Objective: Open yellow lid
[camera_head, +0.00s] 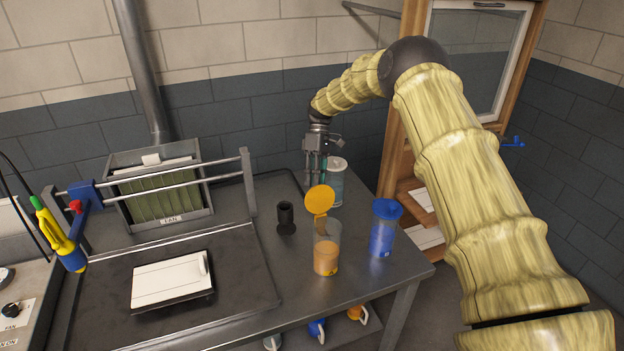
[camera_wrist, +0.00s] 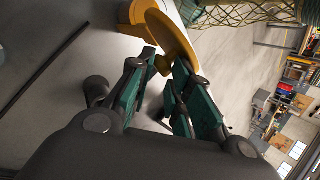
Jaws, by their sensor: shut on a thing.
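The yellow lid (camera_head: 320,199) is tilted up at a steep angle above its clear container (camera_head: 326,254), which holds orange material. The lid stays joined to the container's rim at one side. My gripper (camera_head: 317,180) points down just behind the lid's raised top edge. In the wrist view, the teal-padded fingers of my gripper (camera_wrist: 163,70) are closed on a small tab at the edge of the yellow lid (camera_wrist: 172,38). The exact contact is partly hidden by the fingers.
A blue-lidded container (camera_head: 384,232) stands to the right and a white-lidded one (camera_head: 337,184) behind, close to my gripper. A small black cup (camera_head: 286,218) stands left. A metal rail frame and tray occupy the left of the table (camera_head: 370,282).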

